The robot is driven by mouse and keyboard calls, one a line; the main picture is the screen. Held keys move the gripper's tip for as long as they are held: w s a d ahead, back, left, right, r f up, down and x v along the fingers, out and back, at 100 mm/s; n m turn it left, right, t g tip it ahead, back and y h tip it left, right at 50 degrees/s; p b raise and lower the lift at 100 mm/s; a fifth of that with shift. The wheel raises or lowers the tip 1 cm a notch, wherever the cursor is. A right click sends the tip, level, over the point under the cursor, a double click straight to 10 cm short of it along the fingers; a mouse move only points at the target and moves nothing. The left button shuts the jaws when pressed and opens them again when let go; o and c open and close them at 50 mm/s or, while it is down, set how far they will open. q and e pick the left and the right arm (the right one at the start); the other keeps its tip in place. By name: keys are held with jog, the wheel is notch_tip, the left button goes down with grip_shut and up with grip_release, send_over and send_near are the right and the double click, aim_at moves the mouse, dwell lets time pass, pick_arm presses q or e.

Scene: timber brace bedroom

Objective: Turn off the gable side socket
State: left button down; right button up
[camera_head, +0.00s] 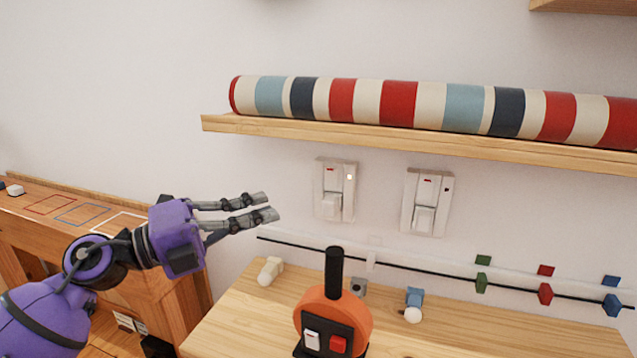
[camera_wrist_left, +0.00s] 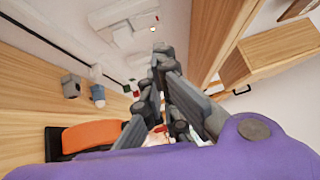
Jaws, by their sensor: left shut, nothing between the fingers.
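Two white switched sockets are on the wall under the shelf, a left one (camera_head: 335,192) and a right one (camera_head: 427,203). Each has a rocker and a small red mark. The left one shows a bright lit dot at its upper right; the right one shows a dark red dot there. No readable label tells which is the gable side socket. My left gripper (camera_head: 270,206) is shut and empty, its fingers pointing right, left of the left socket and apart from it in the picture. Its fingers (camera_wrist_left: 162,62) also show in the left wrist view. My right gripper is out of view.
A wooden shelf (camera_head: 420,139) with a striped roll (camera_head: 400,103) overhangs the sockets. On the wooden top (camera_head: 235,315) below stand an orange device with a black handle (camera_head: 334,310) and small objects. A rail with coloured clips (camera_head: 545,292) runs along the wall.

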aim_at(331, 177)
pick_arm(q)
jog(key=x, duration=0.4)
jog(key=w+p+x, duration=0.1)
jog(key=x, duration=0.8)
jog(key=shift+w+a+f, duration=0.15)
jog(key=shift+w+a, duration=0.05)
jog(key=shift+a, duration=0.1)
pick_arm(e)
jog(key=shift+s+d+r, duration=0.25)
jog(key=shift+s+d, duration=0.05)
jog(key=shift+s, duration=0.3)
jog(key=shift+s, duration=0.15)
